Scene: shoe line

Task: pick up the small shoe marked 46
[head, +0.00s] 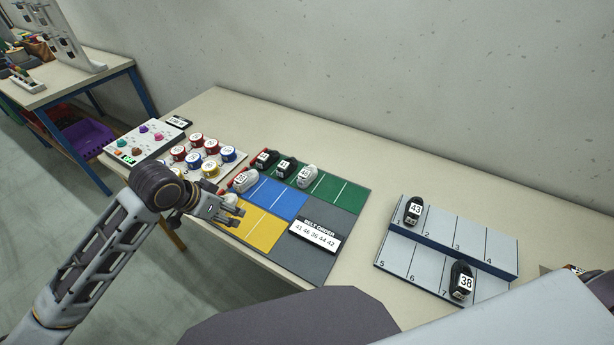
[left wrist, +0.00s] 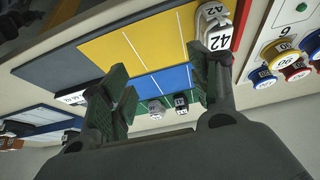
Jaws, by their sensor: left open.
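Several small shoes stand on the coloured mat. A white shoe (head: 244,180) is at the left end of the blue zone. Black shoes (head: 265,158) (head: 286,167) and another white shoe (head: 307,175) stand on the green zone. Their numbers are too small to read surely, so I cannot tell which is 46. A white shoe marked 42 (left wrist: 215,30) is by the yellow zone, close to one finger in the left wrist view. My left gripper (head: 232,214) is open and empty over the yellow zone (head: 250,226); it also shows in the left wrist view (left wrist: 160,82).
A belt order card (head: 315,235) reads 41 46 36 44 42. A numbered rack (head: 450,240) at right holds black shoes marked 43 (head: 413,210) and 38 (head: 461,281). Coloured round tins (head: 196,140) stand left of the mat. The table behind the mat is clear.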

